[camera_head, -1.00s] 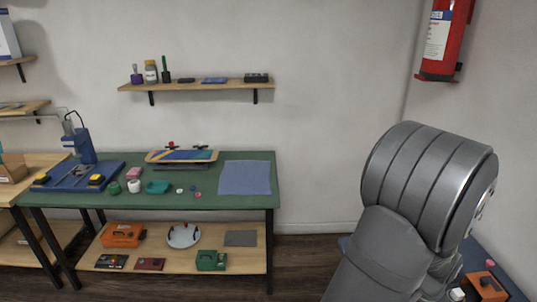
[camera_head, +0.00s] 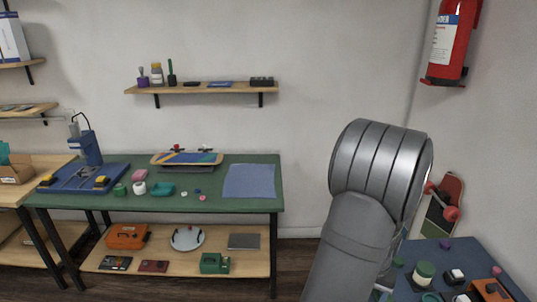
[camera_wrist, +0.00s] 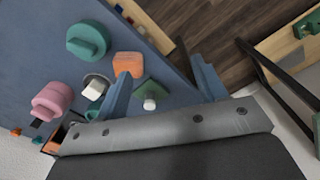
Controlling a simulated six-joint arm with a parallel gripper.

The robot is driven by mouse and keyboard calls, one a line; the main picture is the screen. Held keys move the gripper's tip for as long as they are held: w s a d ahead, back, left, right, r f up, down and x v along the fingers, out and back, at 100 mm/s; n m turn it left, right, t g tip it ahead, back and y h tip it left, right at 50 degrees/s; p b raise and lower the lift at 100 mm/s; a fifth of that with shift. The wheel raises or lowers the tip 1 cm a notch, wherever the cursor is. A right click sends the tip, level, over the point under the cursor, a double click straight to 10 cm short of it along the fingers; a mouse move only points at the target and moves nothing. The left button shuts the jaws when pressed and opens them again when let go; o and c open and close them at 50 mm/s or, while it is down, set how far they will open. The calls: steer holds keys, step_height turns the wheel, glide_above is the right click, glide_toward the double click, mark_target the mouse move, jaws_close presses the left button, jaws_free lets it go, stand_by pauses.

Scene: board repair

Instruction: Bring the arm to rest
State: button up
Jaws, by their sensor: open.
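My gripper (camera_wrist: 163,84) shows in the wrist view with its two blue fingers spread apart and nothing between them. It hangs above the edge of a blue-topped table (camera_wrist: 40,40), with dark floor beyond. An orange block (camera_wrist: 128,64) and a green piece with a white cap (camera_wrist: 149,98) lie below and near the fingers; I see no contact. In the head view my grey arm stands at the right, and its gripper end is hidden.
The blue table (camera_head: 462,257) at right also holds a teal knob (camera_wrist: 88,41), a pink piece (camera_wrist: 53,99) and a white cube (camera_wrist: 96,88). A board with red wheels (camera_head: 440,207) is by the wall. A green workbench (camera_head: 100,201) stands left; floor lies between.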

steer(key=w+a+f+n, duration=0.2)
steer(key=w+a, duration=0.3)
steer(key=a, duration=0.6)
steer(key=w+a+f+n, duration=0.2)
steer(key=w+a, duration=0.4)
steer(key=a, duration=0.5)
steer(key=shift+w+a+f+n, duration=0.2)
steer(key=shift+a+f+n, duration=0.2)
steer(key=shift+f, duration=0.15)
